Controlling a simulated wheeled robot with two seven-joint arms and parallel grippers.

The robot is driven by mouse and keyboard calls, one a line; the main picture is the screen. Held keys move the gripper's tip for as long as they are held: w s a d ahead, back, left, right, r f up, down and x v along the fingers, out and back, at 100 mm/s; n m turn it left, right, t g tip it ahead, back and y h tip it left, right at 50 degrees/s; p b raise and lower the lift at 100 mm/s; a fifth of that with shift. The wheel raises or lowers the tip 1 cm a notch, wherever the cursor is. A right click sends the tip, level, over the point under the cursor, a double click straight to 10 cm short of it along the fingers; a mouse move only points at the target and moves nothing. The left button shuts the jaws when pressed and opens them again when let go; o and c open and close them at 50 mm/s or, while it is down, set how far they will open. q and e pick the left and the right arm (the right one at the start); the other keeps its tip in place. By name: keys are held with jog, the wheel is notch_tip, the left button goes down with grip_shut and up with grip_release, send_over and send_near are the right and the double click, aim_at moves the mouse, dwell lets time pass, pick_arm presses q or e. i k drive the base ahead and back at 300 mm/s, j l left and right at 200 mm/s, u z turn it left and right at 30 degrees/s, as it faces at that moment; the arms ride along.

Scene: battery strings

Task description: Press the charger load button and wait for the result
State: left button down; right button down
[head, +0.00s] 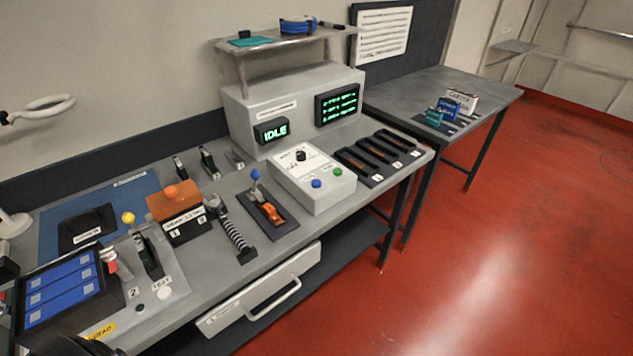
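A white box (312,196) with a black knob (300,155) sits on the bench. It has a blue button (316,184) and a green button (338,171); their small labels are not readable, so I cannot tell which one is the load button. Behind it stands a large grey cabinet (292,108) with a small display (271,131) reading IDLE. A second display (338,104) shows several lines of green text, too small to read. Neither of my grippers shows; a dark rounded shape at the bottom left corner is unclear.
Black slotted trays (372,159) lie right of the white box. A blue-knobbed lever (256,183), an orange-topped box (174,206) and a left panel with blue screens (60,288) stand on the bench. A drawer (262,300) juts out below. Red floor at right is clear.

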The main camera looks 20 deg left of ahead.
aim_at(315, 183)
jog(key=i+l+u, duration=0.15)
jog(key=l, duration=0.2)
jog(key=i+l+u, duration=0.15)
jog(key=l, duration=0.25)
jog(key=i+l+u, duration=0.15)
jog(key=l, duration=0.25)
jog(key=i+l+u, duration=0.15)
jog(key=l, duration=0.25)
jog(key=i+l+u, duration=0.15)
jog(key=l, duration=0.3)
jog(key=i, duration=0.05)
